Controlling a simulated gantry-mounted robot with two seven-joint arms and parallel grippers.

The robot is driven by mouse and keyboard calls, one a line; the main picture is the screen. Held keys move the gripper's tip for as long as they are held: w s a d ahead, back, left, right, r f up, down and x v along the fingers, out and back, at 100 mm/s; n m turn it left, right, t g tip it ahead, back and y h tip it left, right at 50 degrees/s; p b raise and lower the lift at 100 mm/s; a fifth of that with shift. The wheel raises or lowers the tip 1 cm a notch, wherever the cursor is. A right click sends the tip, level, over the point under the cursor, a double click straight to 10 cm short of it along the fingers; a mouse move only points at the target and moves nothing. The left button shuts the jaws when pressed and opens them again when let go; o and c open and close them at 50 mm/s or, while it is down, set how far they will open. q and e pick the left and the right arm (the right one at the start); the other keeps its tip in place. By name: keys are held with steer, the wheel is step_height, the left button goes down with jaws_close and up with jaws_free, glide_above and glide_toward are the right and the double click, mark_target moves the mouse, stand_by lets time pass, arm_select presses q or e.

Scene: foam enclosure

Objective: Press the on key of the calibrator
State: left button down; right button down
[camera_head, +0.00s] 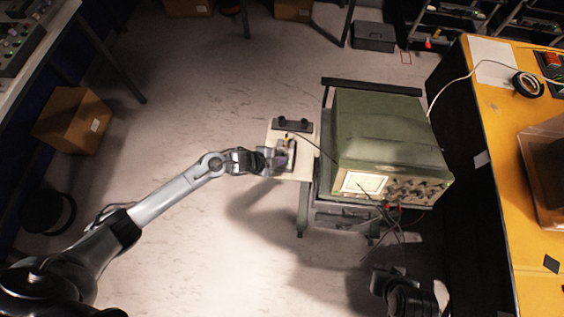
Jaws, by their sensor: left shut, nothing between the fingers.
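A small dark device (291,152), probably the calibrator, stands on a light board (305,172) beside the green instrument. Its keys are too small to make out. My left gripper (272,161) reaches in from the left and is shut, its tips at the device's left side. I cannot tell whether they touch it. My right gripper (385,276) is low in the view, below the green instrument and apart from the device. Its fingers are too dark to read.
A large green instrument (385,140) with a lit screen and knobs stands on a cart just right of the board. Cables hang from its front. A yellow bench (490,150) is at the right. A cardboard box (72,120) lies at the left. Open floor surrounds my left arm.

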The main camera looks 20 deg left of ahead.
arm_select(q)
steer(key=shift+f, duration=0.3)
steer(key=shift+f, duration=0.25)
stand_by(0.5)
steer(key=shift+r, duration=0.1)
steer(key=shift+r+p, duration=0.5)
steer(key=shift+r, duration=0.1)
step_height(320, 180, up, 6)
steer(key=p, duration=0.5)
steer(key=shift+p, duration=0.35)
